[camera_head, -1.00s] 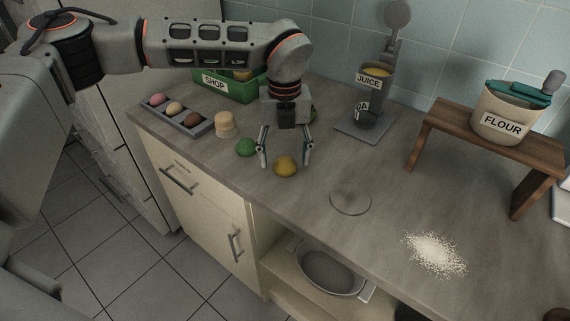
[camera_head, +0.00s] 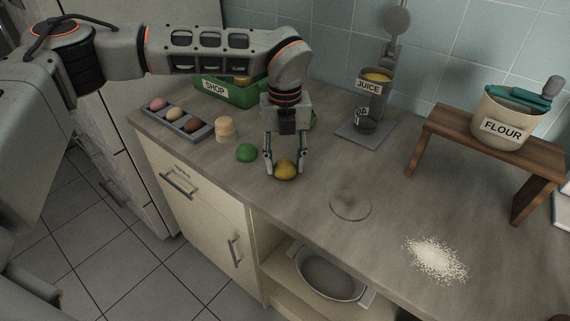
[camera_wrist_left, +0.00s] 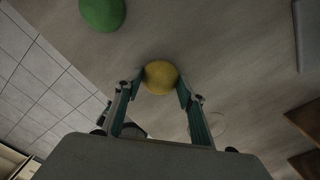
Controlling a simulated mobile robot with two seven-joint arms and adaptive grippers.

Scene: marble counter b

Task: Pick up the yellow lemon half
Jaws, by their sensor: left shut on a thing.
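The yellow lemon half (camera_head: 286,170) rests on the counter near its front edge. My left gripper (camera_head: 285,172) points down over it, with a finger on each side. In the left wrist view the lemon half (camera_wrist_left: 160,77) sits between the two fingertips (camera_wrist_left: 160,84), which are shut on it. The lemon half looks to be still at counter height. My right gripper is in neither view.
A green lime half (camera_head: 246,152) lies just left of the gripper. Behind are a grey tray of egg-like things (camera_head: 180,122), a green SHOP crate (camera_head: 238,92) and a juicer (camera_head: 370,95). A clear round dish (camera_head: 350,205) and spilled flour (camera_head: 436,258) lie to the right.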

